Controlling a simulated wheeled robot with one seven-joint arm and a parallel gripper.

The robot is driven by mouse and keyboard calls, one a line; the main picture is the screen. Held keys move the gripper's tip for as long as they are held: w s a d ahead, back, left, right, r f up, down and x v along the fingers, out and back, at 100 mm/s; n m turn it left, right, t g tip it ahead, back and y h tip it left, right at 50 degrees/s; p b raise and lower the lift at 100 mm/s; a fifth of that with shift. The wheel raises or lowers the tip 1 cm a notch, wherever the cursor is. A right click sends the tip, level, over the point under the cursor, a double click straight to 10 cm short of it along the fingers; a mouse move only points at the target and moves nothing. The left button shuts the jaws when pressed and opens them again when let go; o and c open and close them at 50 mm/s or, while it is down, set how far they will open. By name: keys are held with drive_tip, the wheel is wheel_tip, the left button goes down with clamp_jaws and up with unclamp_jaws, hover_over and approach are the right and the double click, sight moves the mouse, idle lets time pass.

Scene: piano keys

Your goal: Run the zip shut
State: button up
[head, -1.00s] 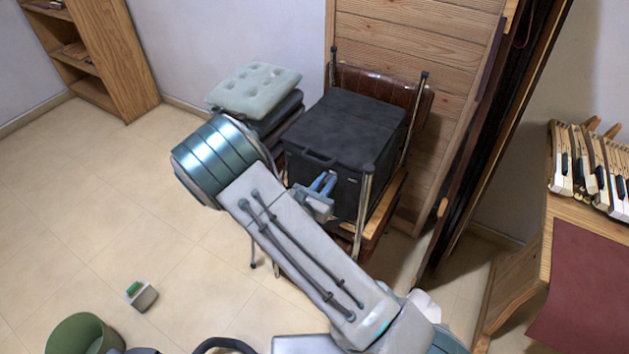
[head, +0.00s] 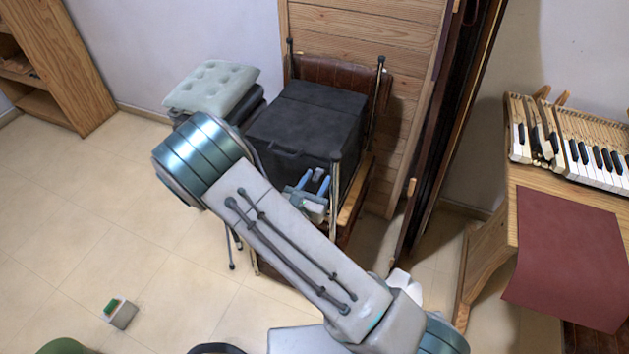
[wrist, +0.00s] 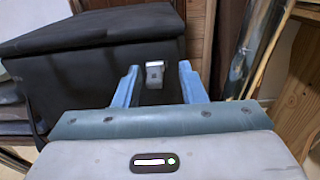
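A black soft-looking case (head: 308,122) with a lid sits on a wooden chair. It fills the upper left of the wrist view (wrist: 80,75). A small grey metal tab (wrist: 154,73), which looks like the zip pull, shows against the case's side near its right end. My gripper (wrist: 158,76) has its two blue fingers apart, one on each side of the tab in the picture, with visible gaps to it. I cannot tell how far beyond the fingertips the tab is. In the head view my gripper (head: 313,180) is by the case's lower right side. The zip's teeth cannot be made out.
A chair post (head: 335,195) stands close to the right of my gripper. A pale tufted cushion (head: 212,88) lies on a stack left of the case. A wooden panel (head: 405,100) stands behind. A piano keyboard (head: 590,160) is at the right. Floor at the left is mostly clear.

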drive_tip(key=shift+a, duration=0.1)
drive_tip(key=v, duration=1.3)
drive_tip(key=shift+s+b, duration=0.35)
drive_tip(key=shift+b, duration=0.1)
drive_tip(key=shift+a, duration=0.15)
drive_tip(key=s+d+r+m+g+h+p, duration=0.2)
drive_tip(key=s+d+r+m+g, duration=0.1)
drive_tip(key=d+r+m+g, duration=0.45)
drive_tip(key=s+d+r+m+g+h+p, duration=0.1)
drive_tip(key=s+d+r+m+g, duration=0.25)
drive_tip(key=d+m+g, duration=0.55)
drive_tip(key=s+r+m+t+y+p, duration=0.3)
drive_tip(key=r+m+y, duration=0.8)
drive_tip(key=r+m, duration=0.2)
drive_tip(key=shift+a+r+m+p, duration=0.25)
drive_tip(key=shift+r+m+p, duration=0.05)
drive_tip(key=shift+m, duration=0.25)
drive_tip(key=shift+t, duration=0.25)
